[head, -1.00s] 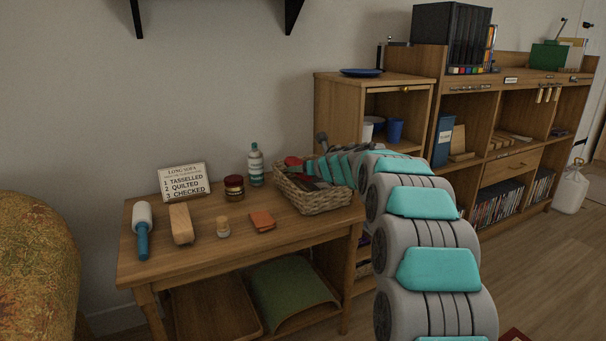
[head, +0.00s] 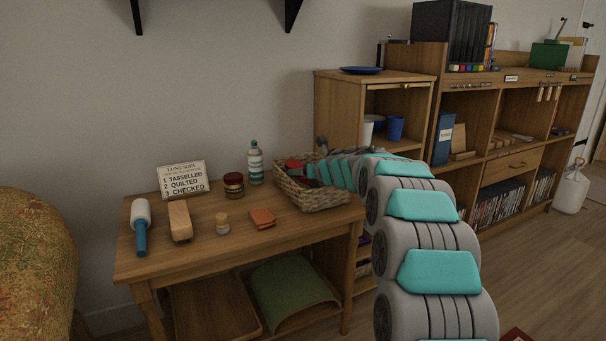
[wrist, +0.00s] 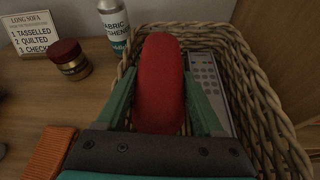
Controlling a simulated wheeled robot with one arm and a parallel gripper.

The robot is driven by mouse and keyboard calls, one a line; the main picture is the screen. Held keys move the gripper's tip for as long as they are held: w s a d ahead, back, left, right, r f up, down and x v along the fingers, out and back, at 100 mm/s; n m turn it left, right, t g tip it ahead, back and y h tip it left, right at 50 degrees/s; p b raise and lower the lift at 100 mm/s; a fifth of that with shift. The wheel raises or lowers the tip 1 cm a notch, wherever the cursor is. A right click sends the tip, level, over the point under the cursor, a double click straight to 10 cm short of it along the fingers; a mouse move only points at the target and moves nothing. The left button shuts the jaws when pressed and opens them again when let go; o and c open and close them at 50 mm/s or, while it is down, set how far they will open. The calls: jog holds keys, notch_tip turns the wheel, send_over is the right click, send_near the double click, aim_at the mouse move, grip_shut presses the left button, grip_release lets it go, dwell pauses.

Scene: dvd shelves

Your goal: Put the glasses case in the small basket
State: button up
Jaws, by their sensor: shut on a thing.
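The glasses case, a red oblong with rounded ends (wrist: 158,85), is between the fingers of my gripper (wrist: 157,78) in the wrist view. My gripper is shut on it. The case is over or inside the small wicker basket (wrist: 262,95), along its left part; I cannot tell whether it touches the bottom. In the head view the basket (head: 318,199) stands at the right end of the wooden table, with a bit of red (head: 294,166) showing at its left rim. My arm hides much of its inside.
A grey remote (wrist: 208,82) lies in the basket, right of the case. An orange folded item (head: 262,218) lies in front. A wooden cabinet (head: 340,125) stands close behind.

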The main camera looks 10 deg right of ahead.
jog(key=o, duration=1.1)
jog(key=shift+f, duration=0.25)
jog(key=shift+o, duration=0.2)
jog(key=shift+r, duration=0.1)
jog(key=shift+r+p, duration=0.3)
jog(key=shift+p, duration=0.2)
jog(key=v, duration=0.8)
jog(key=b+v, duration=0.1)
jog(key=v, duration=0.3)
jog(key=shift+r, duration=0.35)
